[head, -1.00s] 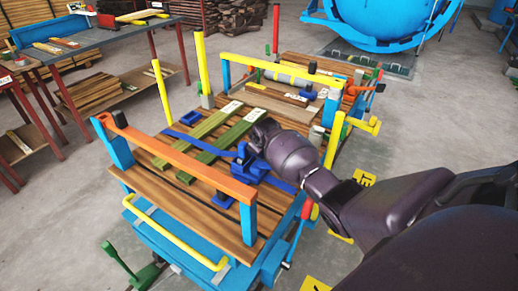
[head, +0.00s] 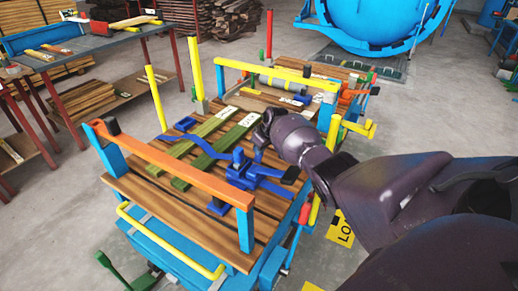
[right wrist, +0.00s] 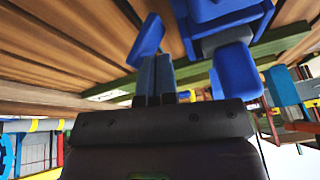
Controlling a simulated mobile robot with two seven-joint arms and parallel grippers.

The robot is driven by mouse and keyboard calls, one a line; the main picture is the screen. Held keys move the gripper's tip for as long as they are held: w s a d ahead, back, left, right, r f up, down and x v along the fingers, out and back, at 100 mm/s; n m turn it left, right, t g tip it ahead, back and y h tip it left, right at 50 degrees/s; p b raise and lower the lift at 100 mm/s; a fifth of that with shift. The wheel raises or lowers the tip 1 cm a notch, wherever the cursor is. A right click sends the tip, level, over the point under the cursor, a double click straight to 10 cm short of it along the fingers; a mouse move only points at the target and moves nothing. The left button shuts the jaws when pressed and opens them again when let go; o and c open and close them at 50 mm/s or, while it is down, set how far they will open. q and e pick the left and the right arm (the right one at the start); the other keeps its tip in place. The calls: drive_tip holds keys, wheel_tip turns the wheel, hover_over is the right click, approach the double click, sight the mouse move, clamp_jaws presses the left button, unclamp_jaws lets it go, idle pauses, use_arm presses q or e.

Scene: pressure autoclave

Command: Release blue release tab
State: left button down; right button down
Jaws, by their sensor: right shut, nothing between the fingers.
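A blue ratchet buckle (head: 243,174) sits on the slatted wooden deck of the cart, with blue strap on either side of it. My right gripper (head: 260,146) is just above and beyond the buckle, pointing down at the deck. In the right wrist view its fingers (right wrist: 155,78) are together and empty. A small blue tab-like piece (right wrist: 147,40) shows right at the fingertips; I cannot tell whether they touch. A larger blue block of the buckle (right wrist: 236,70) is just to the right of the fingers. My left gripper is out of view.
Green boards (head: 222,138) lie on the deck beside the buckle. An orange rail (head: 170,155) spans the near end and a yellow rail (head: 262,69) the far end. A yellow post (head: 333,133) stands near my right arm. A workbench (head: 95,45) is at upper left.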

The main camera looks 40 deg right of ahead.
drive_tip(key=shift+s+a+f, duration=0.1)
drive_tip(key=shift+s+a, duration=0.1)
drive_tip(key=shift+a, duration=0.25)
drive_tip(key=shift+a+f, duration=0.15)
drive_tip(key=shift+f, duration=0.05)
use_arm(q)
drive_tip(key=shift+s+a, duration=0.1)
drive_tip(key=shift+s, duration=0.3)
